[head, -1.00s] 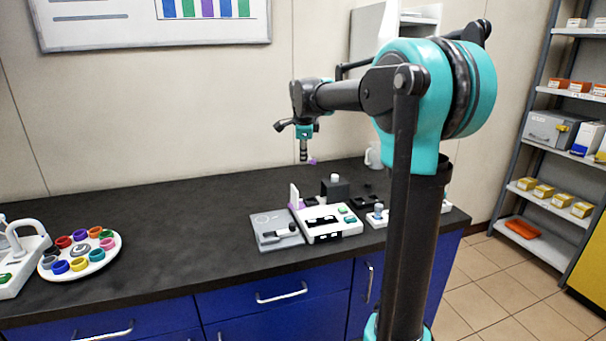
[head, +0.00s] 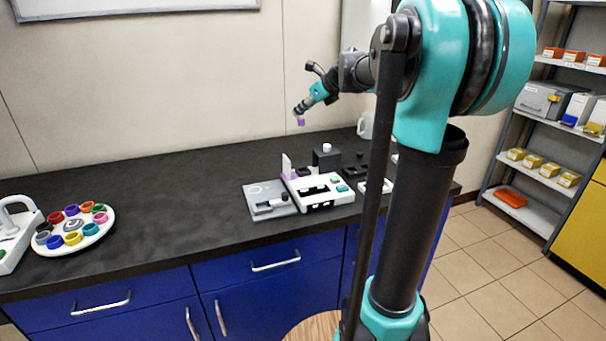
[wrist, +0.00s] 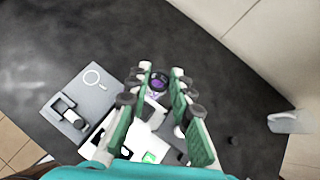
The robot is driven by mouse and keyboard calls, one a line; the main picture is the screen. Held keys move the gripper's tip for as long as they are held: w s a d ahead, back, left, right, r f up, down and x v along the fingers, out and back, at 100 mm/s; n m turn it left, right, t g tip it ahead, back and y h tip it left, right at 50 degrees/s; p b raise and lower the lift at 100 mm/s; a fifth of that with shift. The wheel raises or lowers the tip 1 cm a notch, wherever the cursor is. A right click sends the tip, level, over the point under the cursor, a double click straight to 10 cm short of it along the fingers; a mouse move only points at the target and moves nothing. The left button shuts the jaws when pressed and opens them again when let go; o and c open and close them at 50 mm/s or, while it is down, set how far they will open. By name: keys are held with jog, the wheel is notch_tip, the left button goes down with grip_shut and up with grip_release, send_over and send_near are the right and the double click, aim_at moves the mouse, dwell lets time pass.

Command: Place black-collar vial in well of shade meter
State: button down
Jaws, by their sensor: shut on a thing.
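My gripper (head: 299,110) hangs above the far part of the counter, tilted down to the left, and is shut on a vial (head: 301,122) with purple contents. In the wrist view the vial (wrist: 158,83) is between the fingertips, with a dark rim around purple. Below and in front are a white device (head: 320,190) with green buttons and dark slots, and a flat grey device (head: 268,200) with a circle mark and black part. I cannot tell for sure which is the shade meter, and no well is clear. The vial is well apart from both.
A black block (head: 327,160) with a white top and an upright white plate (head: 287,166) stand behind the devices. A round white tray (head: 102,231) of coloured rings is at left. The counter (head: 180,195) between is clear. A wall stands behind.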

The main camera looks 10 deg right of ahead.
jog(key=d+m+t, duration=0.1)
send_over(306, 175)
jog(key=w, duration=0.1)
jog(key=shift+y, duration=0.3)
notch_tip(306, 175, down, 19)
jog(key=shift+w, duration=0.1)
jog(key=c, duration=1.6)
grip_release()
jog(key=shift+f, duration=0.1)
